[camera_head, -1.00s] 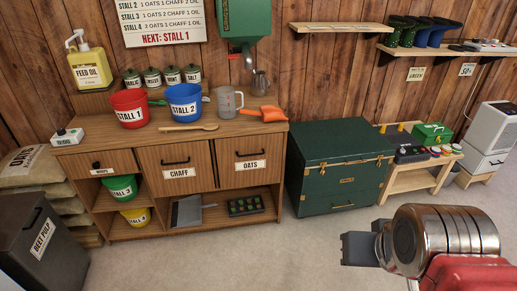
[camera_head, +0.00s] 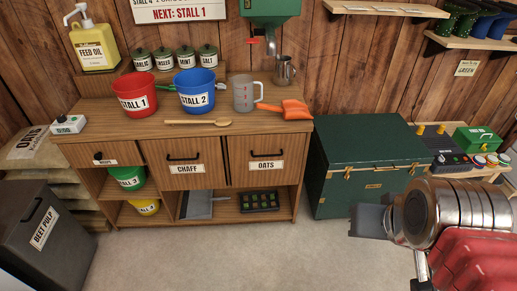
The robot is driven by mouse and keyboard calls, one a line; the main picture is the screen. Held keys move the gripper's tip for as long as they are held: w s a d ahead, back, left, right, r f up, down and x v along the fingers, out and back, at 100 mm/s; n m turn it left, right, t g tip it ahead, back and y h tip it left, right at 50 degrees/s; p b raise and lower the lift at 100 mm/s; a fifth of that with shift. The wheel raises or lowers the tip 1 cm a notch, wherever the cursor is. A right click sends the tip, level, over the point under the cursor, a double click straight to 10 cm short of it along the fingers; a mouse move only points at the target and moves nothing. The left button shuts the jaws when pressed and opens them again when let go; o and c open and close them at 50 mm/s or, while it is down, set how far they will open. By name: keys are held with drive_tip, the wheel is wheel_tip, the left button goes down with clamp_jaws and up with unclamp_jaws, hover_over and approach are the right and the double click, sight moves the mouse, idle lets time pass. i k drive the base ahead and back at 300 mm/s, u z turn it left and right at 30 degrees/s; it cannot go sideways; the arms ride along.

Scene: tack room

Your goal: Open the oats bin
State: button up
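The oats bin (camera_head: 266,172) is a wooden tilt-style front labelled OATS with a black handle (camera_head: 267,154), at the right of the wooden cabinet's upper row. Its front sits flush with the cabinet, so it looks shut. My gripper (camera_head: 362,220) is at the lower right, in front of the green trunk and well apart from the bin. It points left. Its fingers are seen from the side and partly merge together, so I cannot tell whether they are open.
The chaff bin (camera_head: 189,177) is left of the oats bin. A green trunk (camera_head: 350,150) stands right of the cabinet. An orange scoop (camera_head: 285,109), a jug (camera_head: 243,93) and two buckets (camera_head: 135,93) stand on the counter. The floor (camera_head: 220,255) before the cabinet is clear.

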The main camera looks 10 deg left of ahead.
sight(269, 159)
drive_tip(key=u, duration=0.35)
drive_tip(key=i, duration=0.65)
drive_tip(key=u, duration=0.85)
drive_tip(key=i, duration=0.55)
drive_tip(key=u, duration=0.35)
